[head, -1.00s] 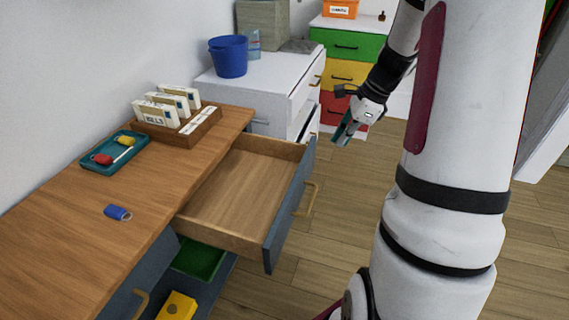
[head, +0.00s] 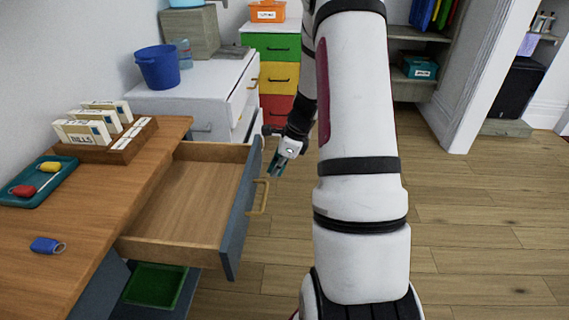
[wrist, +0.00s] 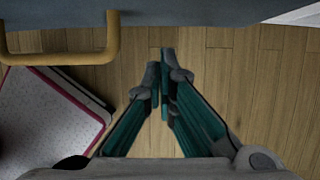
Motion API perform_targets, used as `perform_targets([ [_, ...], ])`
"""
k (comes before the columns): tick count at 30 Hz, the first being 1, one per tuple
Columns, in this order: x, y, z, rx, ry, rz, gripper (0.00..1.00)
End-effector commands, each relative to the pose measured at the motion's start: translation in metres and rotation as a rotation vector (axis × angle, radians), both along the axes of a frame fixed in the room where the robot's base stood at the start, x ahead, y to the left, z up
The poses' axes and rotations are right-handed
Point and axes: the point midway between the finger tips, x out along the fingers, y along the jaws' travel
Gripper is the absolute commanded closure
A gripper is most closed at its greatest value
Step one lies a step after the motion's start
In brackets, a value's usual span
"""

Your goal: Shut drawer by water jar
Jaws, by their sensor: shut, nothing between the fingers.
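A wooden desk drawer (head: 185,205) with a blue-grey front (head: 243,215) stands pulled out and empty. Its brass handle (head: 258,196) faces right. In the wrist view the drawer front (wrist: 200,12) crosses the top, with the handle (wrist: 60,58) at upper left. My gripper (head: 276,170) is shut and empty, just right of the drawer front near its far end. In the wrist view its teal fingers (wrist: 164,60) are together, below the front and right of the handle; contact is not clear. A translucent bluish vessel (head: 185,54), possibly the water jar, stands on the white cabinet.
The desk top (head: 100,195) holds a card box (head: 125,145), a teal tray (head: 60,185) and a blue key tag (head: 45,245). A blue bucket (head: 158,68) stands on the white cabinet (head: 205,85), whose lower drawer seems partly out. The floor at right is clear.

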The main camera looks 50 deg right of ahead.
Motion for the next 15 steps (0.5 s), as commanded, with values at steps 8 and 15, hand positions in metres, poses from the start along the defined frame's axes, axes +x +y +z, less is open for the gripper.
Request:
perform_targets([
  [8, 0.019, 0.016, 0.001, 0.0, 0.0, 0.003, 1.0],
  [15, 0.021, 0.017, 0.002, 0.0, 0.0, 0.001, 1.0],
])
